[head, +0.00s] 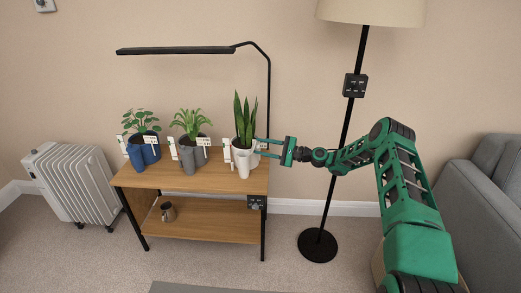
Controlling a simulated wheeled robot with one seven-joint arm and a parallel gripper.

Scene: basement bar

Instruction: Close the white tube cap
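A white plant pot (244,166) with a tall snake plant stands at the right end of the wooden stand. A white tube seems to run up its front, but its cap is too small to make out as open or closed. My gripper (256,146) reaches in from the right at the height of this pot's rim. Its two thin fingers are spread one above the other, with the tips at the right side of the pot near a small white tag. I cannot tell whether they touch anything.
A blue pot (143,153) and a grey pot (192,157) with plants share the stand's top (165,181). A black lamp arm (190,50) hangs above. A floor lamp pole (343,140) stands behind my arm. A grey sofa (485,195) is at right, a white radiator (75,185) at left.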

